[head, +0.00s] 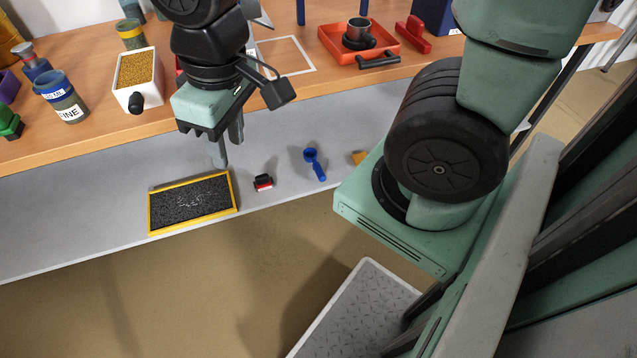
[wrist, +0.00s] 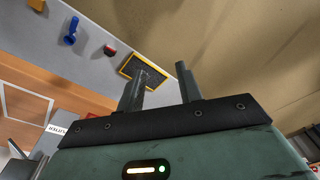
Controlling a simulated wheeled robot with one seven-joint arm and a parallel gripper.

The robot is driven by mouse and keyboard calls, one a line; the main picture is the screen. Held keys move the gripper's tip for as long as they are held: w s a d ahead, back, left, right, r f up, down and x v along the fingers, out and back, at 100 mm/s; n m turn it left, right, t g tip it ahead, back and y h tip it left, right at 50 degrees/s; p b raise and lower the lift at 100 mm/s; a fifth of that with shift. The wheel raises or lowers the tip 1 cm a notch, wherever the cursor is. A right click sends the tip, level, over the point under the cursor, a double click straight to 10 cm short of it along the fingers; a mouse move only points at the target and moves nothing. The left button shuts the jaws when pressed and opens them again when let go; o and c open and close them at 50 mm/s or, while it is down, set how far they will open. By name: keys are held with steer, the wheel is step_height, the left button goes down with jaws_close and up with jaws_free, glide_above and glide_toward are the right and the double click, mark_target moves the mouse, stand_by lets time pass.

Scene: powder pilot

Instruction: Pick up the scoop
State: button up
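The blue scoop (head: 315,164) lies on the grey lower surface, right of the small red and black item. It also shows at the upper left of the wrist view (wrist: 70,31). My gripper (head: 228,152) hangs to the left of the scoop, above the grey surface near the black tray. In the wrist view my gripper (wrist: 161,76) has its two fingers apart with nothing between them, so it is open and empty. The scoop is clear of the fingers and not hidden.
A yellow-framed black tray (head: 235,203) and a red and black item (head: 263,182) lie near the grey surface's front edge. A yellow thing (head: 359,157) is partly hidden by my arm. The wooden upper shelf (head: 110,137) holds jars, a bead-filled white box (head: 147,100) and an orange tray (head: 335,45).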

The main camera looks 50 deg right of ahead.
steer(key=w+d+f+m+b, duration=0.2)
steer(key=d+f+b, duration=0.1)
steer(key=f+b, duration=0.35)
steer(key=w+d+f+m+t+b, duration=0.1)
steer(key=d+f+b, duration=0.1)
steer(key=f+b, duration=0.5)
steer(key=w+d+f+m+b, duration=0.25)
steer(key=f+b, duration=0.25)
steer(key=f, duration=0.3)
steer(key=n+t+h+b, duration=0.2)
steer(key=n+b, duration=0.8)
steer(key=n, duration=2.1)
glide_toward(320, 168)
steer(key=shift+m+t+y, duration=0.3)
steer(key=shift+m+t, duration=0.05)
steer(key=shift+t, duration=0.15)
steer(key=f+b, duration=0.3)
steer(key=b, duration=0.1)
steer(key=w+f+b, duration=0.1)
steer(key=f+b, duration=0.1)
steer(key=b, duration=0.1)
steer(key=shift+d+f, duration=0.3)
steer(key=shift+d, duration=0.05)
steer(key=shift+w+b+x, duration=0.15)
steer(key=shift+b+x, duration=0.65)
steer(key=shift+x, duration=0.7)
steer(key=shift+w+b+x, duration=0.15)
steer(key=shift+b+x, duration=0.6)
steer(key=shift+x, duration=0.75)
steer(key=shift+r, duration=0.25)
